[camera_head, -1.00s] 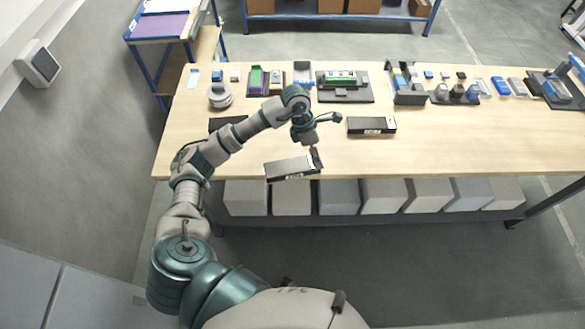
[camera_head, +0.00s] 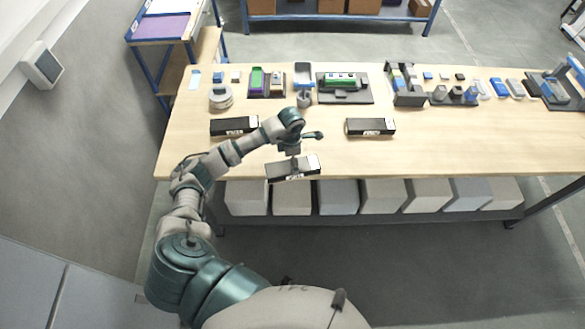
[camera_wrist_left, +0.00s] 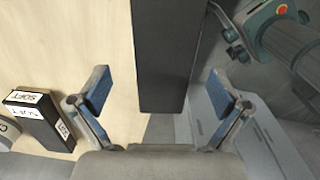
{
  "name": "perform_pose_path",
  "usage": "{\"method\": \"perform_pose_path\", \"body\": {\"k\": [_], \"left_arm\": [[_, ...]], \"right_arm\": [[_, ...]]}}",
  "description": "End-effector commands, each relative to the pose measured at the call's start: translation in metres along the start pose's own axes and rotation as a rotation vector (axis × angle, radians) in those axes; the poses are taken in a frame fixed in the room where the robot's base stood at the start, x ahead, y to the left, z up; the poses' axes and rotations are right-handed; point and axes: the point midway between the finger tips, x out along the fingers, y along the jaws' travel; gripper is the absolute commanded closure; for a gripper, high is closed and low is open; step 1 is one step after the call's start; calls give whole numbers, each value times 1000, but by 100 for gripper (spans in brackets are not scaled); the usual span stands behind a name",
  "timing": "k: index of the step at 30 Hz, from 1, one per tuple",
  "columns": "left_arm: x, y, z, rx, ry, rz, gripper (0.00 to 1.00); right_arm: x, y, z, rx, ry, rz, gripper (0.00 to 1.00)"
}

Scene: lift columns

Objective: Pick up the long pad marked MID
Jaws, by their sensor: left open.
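Three long dark pads lie on the wooden table: a front pad (camera_head: 280,173) at the near edge, a back-left pad (camera_head: 234,125) and a back-right pad (camera_head: 370,127). Their labels are too small to read in the head view. My left gripper (camera_head: 295,158) is over the middle of the front pad. In the left wrist view, its open fingers (camera_wrist_left: 162,92) stand either side of this dark pad (camera_wrist_left: 163,50), with gaps on both sides; no label shows there. Another pad, marked SOFT (camera_wrist_left: 38,120), lies at lower left. My right gripper is not in view.
A round grey object (camera_head: 220,96) and several fixtures, such as a dark tray with a green part (camera_head: 345,88), line the back of the table. Several grey bins (camera_head: 292,198) stand below the front edge. The table right of the front pad is clear.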

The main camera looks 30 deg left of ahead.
Motion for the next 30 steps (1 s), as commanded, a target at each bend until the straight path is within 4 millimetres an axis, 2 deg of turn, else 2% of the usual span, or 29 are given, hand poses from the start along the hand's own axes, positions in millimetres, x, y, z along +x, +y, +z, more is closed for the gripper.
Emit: {"method": "perform_pose_path", "body": {"k": [5, 9, 17, 20, 27, 30], "left_arm": [[26, -5, 4, 1, 1, -5, 0], [44, -4, 4, 1, -1, -2, 0], [48, -4, 3, 1, -1, -2, 0], [48, -4, 3, 1, -1, -2, 20], [48, -3, 3, 1, -1, -1, 80], [48, -3, 4, 1, -2, -1, 83]], "right_arm": [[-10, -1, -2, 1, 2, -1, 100], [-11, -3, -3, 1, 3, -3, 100], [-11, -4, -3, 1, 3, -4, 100], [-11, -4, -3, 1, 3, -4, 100], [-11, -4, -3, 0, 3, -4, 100], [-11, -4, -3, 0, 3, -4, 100]]}}
